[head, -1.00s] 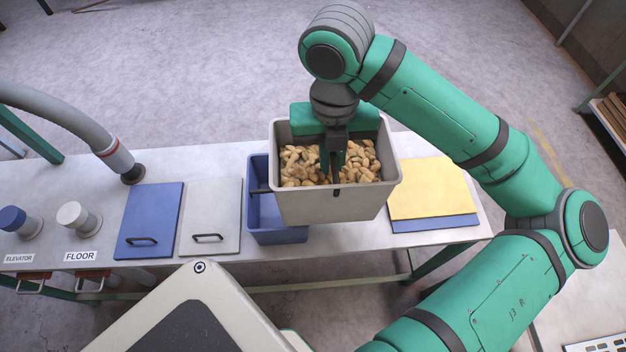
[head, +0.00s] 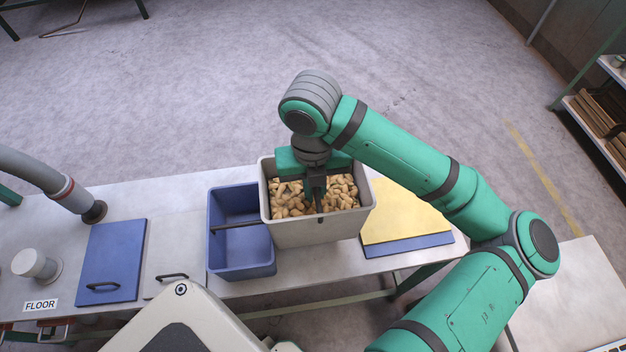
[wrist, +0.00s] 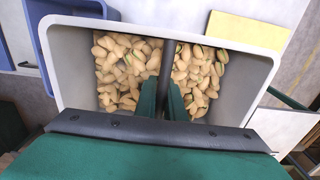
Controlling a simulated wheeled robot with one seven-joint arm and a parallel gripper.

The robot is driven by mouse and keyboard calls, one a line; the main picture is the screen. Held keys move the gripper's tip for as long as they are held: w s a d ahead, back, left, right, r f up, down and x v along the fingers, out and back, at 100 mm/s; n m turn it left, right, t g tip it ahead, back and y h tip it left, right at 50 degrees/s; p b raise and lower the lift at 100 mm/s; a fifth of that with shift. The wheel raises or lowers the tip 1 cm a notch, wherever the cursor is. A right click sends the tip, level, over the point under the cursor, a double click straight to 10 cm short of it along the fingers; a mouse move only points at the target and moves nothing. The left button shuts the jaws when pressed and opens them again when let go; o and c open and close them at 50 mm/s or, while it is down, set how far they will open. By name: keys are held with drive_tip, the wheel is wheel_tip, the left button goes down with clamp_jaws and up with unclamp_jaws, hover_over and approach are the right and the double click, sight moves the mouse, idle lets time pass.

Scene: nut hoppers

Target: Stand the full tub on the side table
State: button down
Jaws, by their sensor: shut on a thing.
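The full tub (head: 312,234) is a light grey open box filled with tan pistachio nuts. My gripper (head: 319,203) reaches down into it and is shut on the dark bar across its middle. The wrist view shows the tub (wrist: 78,62) level below my gripper (wrist: 170,95), with nuts on both sides of the bar. In the head view the tub is over the long bench (head: 178,196); I cannot tell the gap beneath it. A pale table (head: 570,280), likely the side table, shows at the lower right, partly behind my arm.
An empty blue tub (head: 242,262) stands just left of the grey tub. Blue (head: 112,260) and grey (head: 175,245) lids lie farther left, a yellow panel (head: 405,215) to the right. Shelving (head: 600,120) stands far right.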

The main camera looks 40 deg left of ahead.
drive_tip(key=shift+f, duration=4.9)
drive_tip(key=c, duration=1.8)
unclamp_jaws()
drive_tip(key=shift+f, duration=0.1)
drive_tip(key=shift+c, duration=0.2)
wheel_tip(320, 180, up, 12)
drive_tip(key=shift+a, duration=0.2)
drive_tip(key=shift+s, duration=0.1)
